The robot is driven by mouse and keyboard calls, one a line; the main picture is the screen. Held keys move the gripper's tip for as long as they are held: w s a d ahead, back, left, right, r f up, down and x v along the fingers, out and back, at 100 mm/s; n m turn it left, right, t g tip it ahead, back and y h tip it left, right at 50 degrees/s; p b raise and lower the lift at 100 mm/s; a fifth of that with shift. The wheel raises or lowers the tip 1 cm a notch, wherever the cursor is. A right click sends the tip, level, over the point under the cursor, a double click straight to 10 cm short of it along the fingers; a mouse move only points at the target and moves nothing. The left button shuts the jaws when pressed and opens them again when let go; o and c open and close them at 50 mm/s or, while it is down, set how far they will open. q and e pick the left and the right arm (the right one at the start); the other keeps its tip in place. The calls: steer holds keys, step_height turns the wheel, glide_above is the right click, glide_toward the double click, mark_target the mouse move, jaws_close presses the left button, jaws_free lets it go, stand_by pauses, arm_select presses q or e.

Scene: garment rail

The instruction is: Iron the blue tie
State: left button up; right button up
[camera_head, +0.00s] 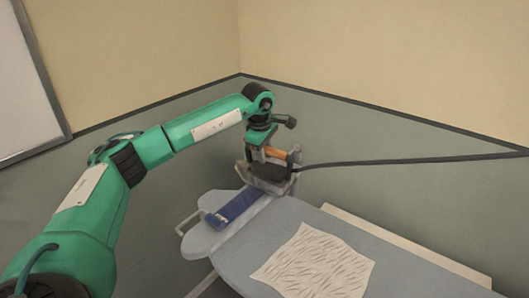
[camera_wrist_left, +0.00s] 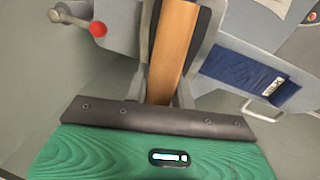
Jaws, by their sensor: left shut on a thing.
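The blue tie (camera_head: 234,207) lies flat along the narrow end of the ironing board (camera_head: 254,255). It also shows in the left wrist view (camera_wrist_left: 242,76), beside the iron. My left gripper (camera_head: 270,152) is shut on the orange-brown handle of the iron (camera_head: 264,174), which fills the middle of the left wrist view (camera_wrist_left: 172,50). The iron is over the far end of the tie and hides that part. I cannot tell whether its sole touches the tie. My right gripper is out of view.
A wrinkled cream cloth (camera_head: 314,263) lies on the board nearer to me. A dark cord (camera_head: 410,161) runs from the iron to the right. A white metal frame (camera_head: 189,222) sticks out at the board's narrow end. A red knob (camera_wrist_left: 98,29) shows in the left wrist view.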

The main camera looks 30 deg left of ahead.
arm_select(q)
steer(key=shift+f, duration=0.3)
steer(key=shift+s, duration=0.1)
steer(key=shift+s+f+b, duration=0.15)
steer(key=shift+s+b, duration=0.2)
steer(key=shift+s, duration=0.15)
steer(key=shift+s+a+b, duration=0.15)
steer(key=shift+s+b, duration=0.2)
steer(key=shift+s, duration=1.75)
steer(key=s+b, duration=0.1)
steer(key=s, duration=0.5)
steer(key=shift+a+r, duration=0.25)
steer(key=shift+a, duration=0.1)
steer(key=shift+d+f+b, duration=0.1)
steer(key=shift+f+b, duration=0.05)
steer(key=shift+b, duration=0.7)
